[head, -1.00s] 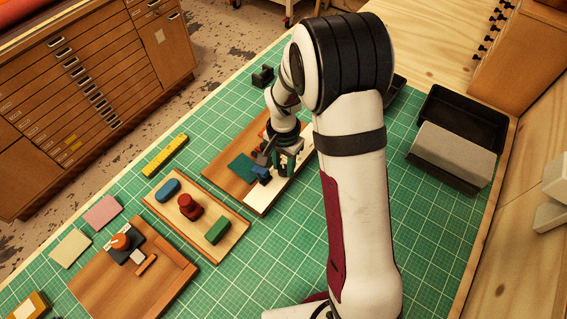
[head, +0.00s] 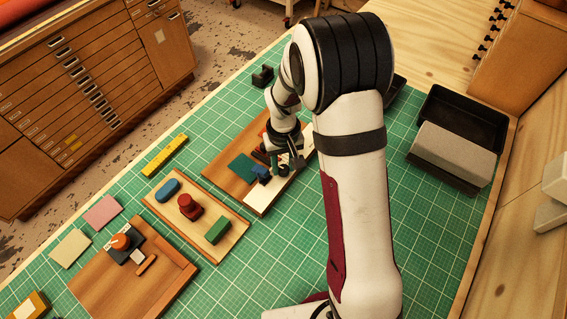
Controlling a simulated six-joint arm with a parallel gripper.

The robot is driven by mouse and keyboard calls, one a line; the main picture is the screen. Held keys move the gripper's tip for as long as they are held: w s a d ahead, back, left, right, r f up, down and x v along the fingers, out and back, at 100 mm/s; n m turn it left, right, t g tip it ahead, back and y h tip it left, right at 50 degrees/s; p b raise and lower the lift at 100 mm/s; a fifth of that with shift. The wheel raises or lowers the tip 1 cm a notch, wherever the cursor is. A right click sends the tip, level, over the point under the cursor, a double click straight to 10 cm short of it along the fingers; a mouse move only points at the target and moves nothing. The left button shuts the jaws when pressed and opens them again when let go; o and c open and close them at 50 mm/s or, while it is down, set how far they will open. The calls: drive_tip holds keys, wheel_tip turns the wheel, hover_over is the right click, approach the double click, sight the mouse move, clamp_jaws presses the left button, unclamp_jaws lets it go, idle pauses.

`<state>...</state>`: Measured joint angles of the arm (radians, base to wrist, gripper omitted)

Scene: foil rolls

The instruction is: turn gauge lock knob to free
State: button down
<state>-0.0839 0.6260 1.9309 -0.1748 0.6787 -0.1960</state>
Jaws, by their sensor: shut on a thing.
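My gripper (head: 284,160) points down over the far wooden board (head: 225,177), beside a blue block (head: 261,174) and a dark green flat piece (head: 242,167). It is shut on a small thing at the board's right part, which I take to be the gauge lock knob. The fingers and wrist hide most of it, so its pointing direction cannot be read. A reddish part shows in shadow just left of the wrist.
An orange knob (head: 121,242) on a dark base sits on the near board (head: 125,285). The middle board (head: 229,247) holds blue, red and green pieces. A black tray (head: 465,118) and a grey block (head: 453,156) lie right of my arm. Green mat is clear between boards.

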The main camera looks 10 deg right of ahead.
sight(283, 168)
drive_tip(key=n, duration=0.4)
drive_tip(key=shift+n, duration=2)
drive_tip(key=c, duration=0.5)
unclamp_jaws()
wheel_tip(283, 168, up, 16)
drive_tip(key=shift+f, duration=0.1)
